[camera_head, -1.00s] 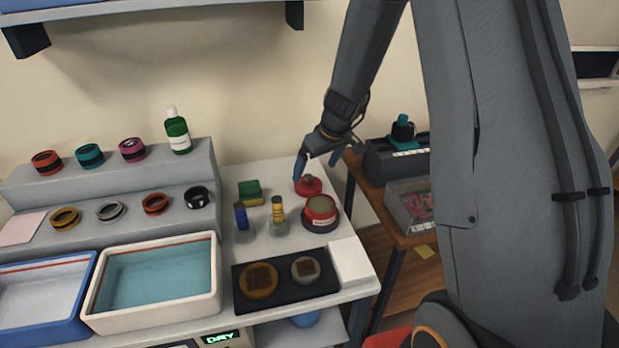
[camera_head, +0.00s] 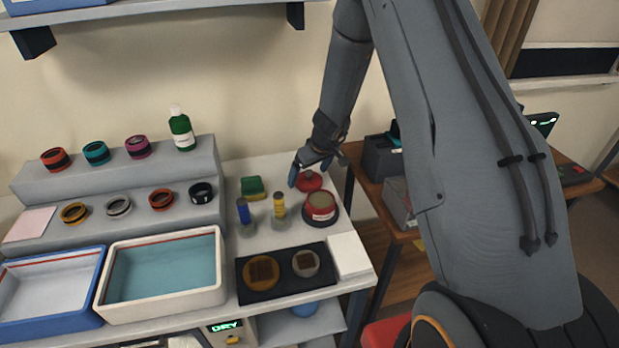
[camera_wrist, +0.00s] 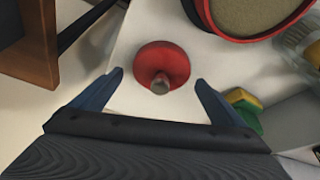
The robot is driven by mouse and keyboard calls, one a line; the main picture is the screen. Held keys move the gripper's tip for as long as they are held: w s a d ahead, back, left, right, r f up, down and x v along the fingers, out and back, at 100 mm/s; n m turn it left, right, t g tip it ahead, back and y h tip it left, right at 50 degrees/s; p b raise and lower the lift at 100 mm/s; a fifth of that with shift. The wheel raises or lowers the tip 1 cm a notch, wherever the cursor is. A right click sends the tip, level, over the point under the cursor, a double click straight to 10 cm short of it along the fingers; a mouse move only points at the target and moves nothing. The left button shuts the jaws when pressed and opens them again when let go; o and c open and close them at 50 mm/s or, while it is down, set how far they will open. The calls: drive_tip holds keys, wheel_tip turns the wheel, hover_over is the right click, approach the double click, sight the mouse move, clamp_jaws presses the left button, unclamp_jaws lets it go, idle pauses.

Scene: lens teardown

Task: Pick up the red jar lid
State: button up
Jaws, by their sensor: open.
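The red jar lid (camera_head: 309,181) lies on the white bench top, behind the red jar (camera_head: 320,206). In the wrist view my gripper (camera_wrist: 157,80) is open, with one blue finger on each side of the lid's near edge. The fingers look apart from the lid, and nothing is between them but the lid's area. The open jar (camera_wrist: 252,10) shows a sandy filling in the wrist view.
A green and yellow sponge (camera_head: 252,188) lies left of the lid. Two small bottles stand in front, near a black mat (camera_head: 285,272) with two round parts. A cream tray (camera_head: 160,311) of blue-green liquid is at the left. A wooden table (camera_head: 400,234) stands to the right.

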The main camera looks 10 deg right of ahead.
sight(310, 174)
drive_tip(key=shift+f, duration=0.15)
drive_tip(key=c, duration=1.1)
drive_tip(key=shift+r+b, duration=0.2)
drive_tip(key=shift+b, duration=0.1)
drive_tip(key=shift+s+r, duration=0.1)
drive_tip(key=shift+r, duration=0.05)
wheel_tip(310, 174, up, 11)
drive_tip(key=b, duration=0.2)
drive_tip(key=s+b, duration=0.7)
drive_tip(key=s, duration=1.2)
drive_tip(key=w+r+p, duration=0.1)
drive_tip(key=w+p, duration=0.3)
drive_tip(key=w, duration=0.1)
drive_tip(key=shift+w+f+b, duration=0.15)
drive_tip(key=shift+f+b, duration=2.9)
drive_tip(key=shift+b, duration=0.1)
